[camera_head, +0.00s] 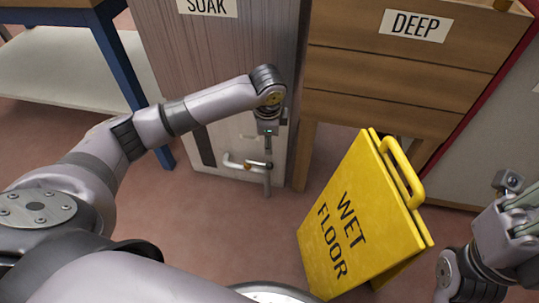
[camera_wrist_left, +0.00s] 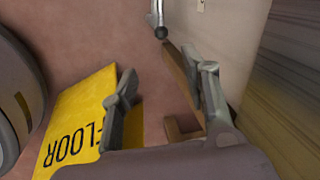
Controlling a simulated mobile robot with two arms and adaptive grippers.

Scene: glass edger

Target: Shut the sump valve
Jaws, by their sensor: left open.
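The sump valve (camera_head: 235,162) is a white pipe fitting with a small brass-coloured part, low on the front of the SOAK cabinet. My left gripper (camera_head: 267,150) points down right beside it in the head view and overlaps its right end. The wrist view shows the left gripper (camera_wrist_left: 165,95) with its fingers spread and nothing between them. A shiny rod with a dark round end (camera_wrist_left: 161,32) shows beyond the fingers at the top; I cannot tell whether it is the valve's lever. My right gripper (camera_head: 515,220) is at the right edge, its fingers not clear.
A yellow WET FLOOR sign (camera_head: 350,225) stands on the floor to the right, close to my left gripper, and shows in the wrist view (camera_wrist_left: 75,120). The SOAK cabinet (camera_head: 215,60) and wooden DEEP drawers (camera_head: 400,75) stand behind. A blue-legged table (camera_head: 120,55) is at left.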

